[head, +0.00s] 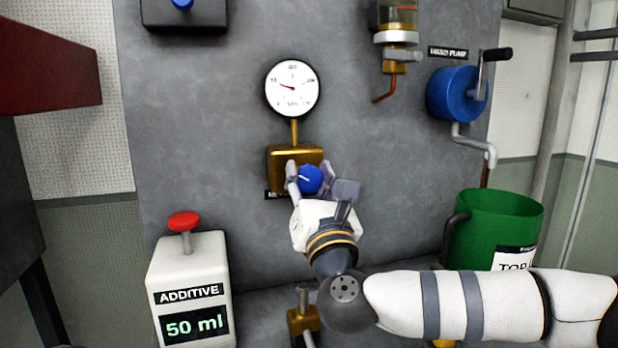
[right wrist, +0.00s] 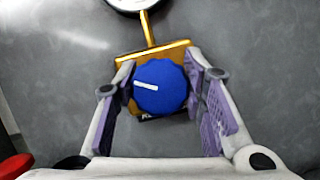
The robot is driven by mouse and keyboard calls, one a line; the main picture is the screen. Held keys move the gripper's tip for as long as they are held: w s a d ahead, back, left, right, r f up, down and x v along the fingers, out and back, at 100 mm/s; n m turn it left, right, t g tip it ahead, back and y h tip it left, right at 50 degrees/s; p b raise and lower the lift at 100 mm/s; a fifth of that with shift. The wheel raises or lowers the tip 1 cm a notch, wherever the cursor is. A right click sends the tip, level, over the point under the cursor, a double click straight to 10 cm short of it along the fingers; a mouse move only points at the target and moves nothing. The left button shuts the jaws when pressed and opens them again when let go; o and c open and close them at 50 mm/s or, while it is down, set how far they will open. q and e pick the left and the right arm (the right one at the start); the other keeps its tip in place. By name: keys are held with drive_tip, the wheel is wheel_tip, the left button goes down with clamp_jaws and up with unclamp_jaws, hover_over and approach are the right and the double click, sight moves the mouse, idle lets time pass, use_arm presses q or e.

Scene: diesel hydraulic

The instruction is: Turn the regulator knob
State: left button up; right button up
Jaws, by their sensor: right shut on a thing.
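The blue regulator knob (head: 309,179) sits on the front of a brass regulator body (head: 284,156) on the grey panel. A round white gauge (head: 292,88) stands above it on a brass stem. My right gripper (head: 315,180) is shut on the knob, with one finger on each side. In the right wrist view the knob (right wrist: 160,86) shows a white mark pointing to the left, and it lies between the purple-padded fingers (right wrist: 168,92). The gauge needle points to the left. My left gripper is not in view.
A white additive dispenser (head: 190,290) with a red button stands at the lower left. A green container (head: 497,228) stands at the right, below a blue hand pump (head: 455,94). A red object (head: 45,70) juts in at the upper left.

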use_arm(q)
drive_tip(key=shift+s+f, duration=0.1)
use_arm(e)
drive_tip(key=shift+n, duration=0.4)
drive_tip(key=n+y+b, duration=0.1)
drive_tip(key=n+y, duration=0.1)
drive_tip(key=n, duration=0.2)
drive_tip(key=shift+g+y, duration=0.3)
drive_tip(key=shift+g, duration=0.1)
drive_tip(key=n+y, duration=0.1)
drive_tip(key=n, duration=0.1)
drive_tip(key=n+g+y, duration=0.1)
drive_tip(key=n, duration=0.2)
drive_tip(key=shift+n+y, duration=0.3)
drive_tip(key=n+g+y, duration=0.1)
drive_tip(key=n, duration=0.2)
drive_tip(key=n+g+y, duration=0.1)
drive_tip(key=n, duration=0.2)
drive_tip(key=shift+a+g, duration=0.1)
drive_tip(key=shift+g, duration=0.2)
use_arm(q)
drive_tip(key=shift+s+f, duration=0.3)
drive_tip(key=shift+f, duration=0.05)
use_arm(e)
drive_tip(key=shift+n+g, duration=0.7)
drive_tip(key=shift+n, duration=1.2)
drive_tip(key=shift+n+y, duration=0.3)
drive_tip(key=o, duration=1.2)
